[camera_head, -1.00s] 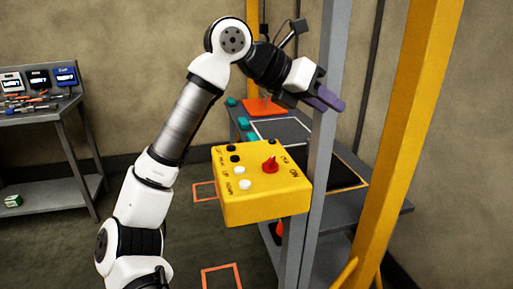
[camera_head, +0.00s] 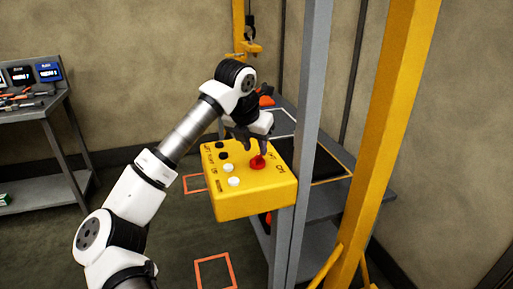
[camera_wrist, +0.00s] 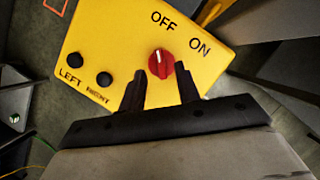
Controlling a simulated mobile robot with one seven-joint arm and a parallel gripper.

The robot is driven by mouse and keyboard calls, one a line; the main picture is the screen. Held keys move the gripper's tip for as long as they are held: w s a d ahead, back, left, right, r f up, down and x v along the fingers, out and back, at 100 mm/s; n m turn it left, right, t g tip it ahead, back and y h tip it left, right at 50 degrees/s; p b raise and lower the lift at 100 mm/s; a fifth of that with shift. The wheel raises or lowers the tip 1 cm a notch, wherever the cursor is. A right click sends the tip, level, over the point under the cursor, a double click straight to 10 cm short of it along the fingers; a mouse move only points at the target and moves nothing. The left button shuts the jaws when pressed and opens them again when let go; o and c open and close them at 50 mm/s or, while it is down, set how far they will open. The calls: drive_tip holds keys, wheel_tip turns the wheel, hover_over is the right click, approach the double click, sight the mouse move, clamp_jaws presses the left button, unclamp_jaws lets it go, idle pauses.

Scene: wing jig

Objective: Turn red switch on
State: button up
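The red switch (camera_head: 257,162) is a rotary knob on top of the yellow control box (camera_head: 250,205). In the wrist view the red switch (camera_wrist: 161,65) has a white pointer line directed up toward the OFF label, with ON to its right. My gripper (camera_head: 252,145) is above the box, close to the knob. In the wrist view my gripper (camera_wrist: 160,80) is open, its two dark fingers apart with the knob just beyond and between their tips. Whether a finger touches the knob cannot be told.
Black buttons (camera_wrist: 104,79) labelled LEFT and RIGHT sit on the box. White buttons (camera_head: 232,181) are near its front. A grey post (camera_head: 300,130) and a yellow post (camera_head: 385,150) stand right of the box. A grey table (camera_head: 325,200) is behind it, and a tool bench (camera_head: 45,115) is far left.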

sight(258, 155)
drive_tip(key=shift+x, duration=1.6)
drive_tip(key=shift+d, duration=0.1)
clamp_jaws()
